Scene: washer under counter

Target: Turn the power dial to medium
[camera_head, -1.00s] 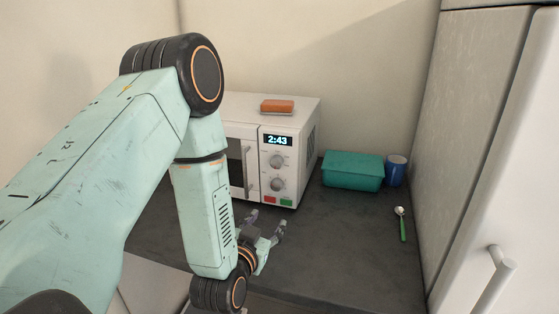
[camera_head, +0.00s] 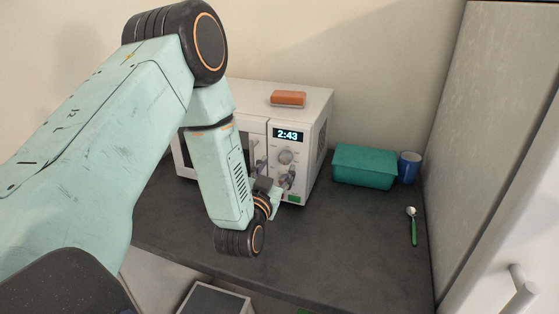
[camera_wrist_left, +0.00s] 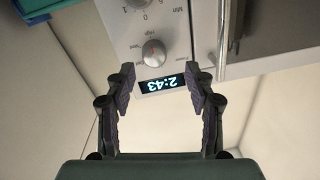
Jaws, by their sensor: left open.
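The white microwave (camera_head: 318,135) stands on the dark counter, with a 2:43 display (camera_head: 287,135) and two round dials on its front panel. The upper dial, the power dial (camera_head: 286,157), is just below the display; in the left wrist view this dial (camera_wrist_left: 154,53) appears upside down, with a "high" label beside it. My left gripper (camera_head: 273,174) is open and empty, in front of the panel by the lower dial, which it partly hides. In the wrist view its fingertips (camera_wrist_left: 160,78) frame the display, with the power dial just beyond them. Contact cannot be judged.
An orange block (camera_head: 288,98) lies on top of the microwave. A teal box (camera_head: 363,167), a blue cup (camera_head: 409,168) and a green-handled spoon (camera_head: 413,226) are to its right. A door handle (camera_wrist_left: 222,40) is close to the fingers. The counter (camera_head: 330,235) is clear in front.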

